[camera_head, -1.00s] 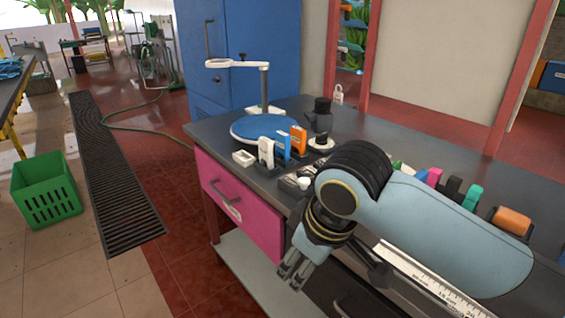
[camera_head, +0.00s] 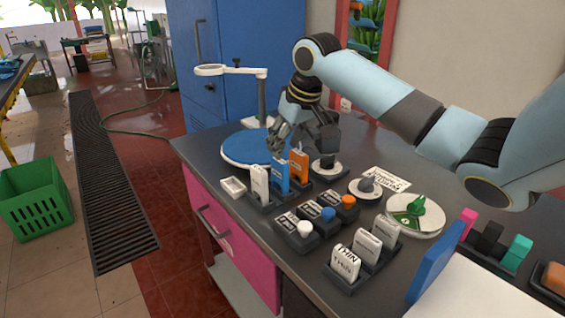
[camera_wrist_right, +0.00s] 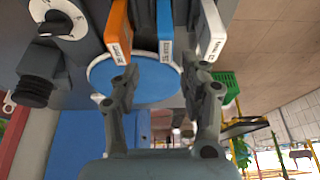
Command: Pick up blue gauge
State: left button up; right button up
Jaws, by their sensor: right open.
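The blue gauge (camera_head: 281,176) stands upright in a dark holder between a white gauge (camera_head: 260,183) and an orange gauge (camera_head: 299,165). My right gripper (camera_head: 288,143) is at the gauges' far side, close to the blue one, its fingers partly overlapping in this view. In the right wrist view the blue gauge (camera_wrist_right: 165,28) lies ahead of the gap between the open fingers (camera_wrist_right: 164,84). The orange gauge (camera_wrist_right: 119,30) and white gauge (camera_wrist_right: 212,35) flank it. The space between the fingers looks empty. My left gripper is out of view.
A round blue mat (camera_head: 240,146) and a white stand with a ring (camera_head: 213,71) are behind the gauges. Knob blocks (camera_head: 297,231), THIN-labelled cards (camera_head: 345,262) and a green-and-white dial (camera_head: 420,222) are nearer or to the right.

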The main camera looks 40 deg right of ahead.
aim_at(276, 172)
jog(key=x, duration=0.4)
jog(key=shift+s+a+f, duration=0.2)
jog(key=shift+a, duration=0.15)
jog(key=shift+w+f, duration=0.15)
jog(key=shift+f, duration=0.15)
jog(key=x, duration=0.4)
jog(key=shift+f, duration=0.35)
jog(key=shift+w+f, duration=0.1)
jog(key=shift+f, duration=0.05)
jog(key=shift+c, duration=0.9)
jog(key=c, duration=0.4)
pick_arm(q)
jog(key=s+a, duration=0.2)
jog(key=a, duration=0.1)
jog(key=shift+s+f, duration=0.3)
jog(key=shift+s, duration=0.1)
pick_arm(e)
grip_shut()
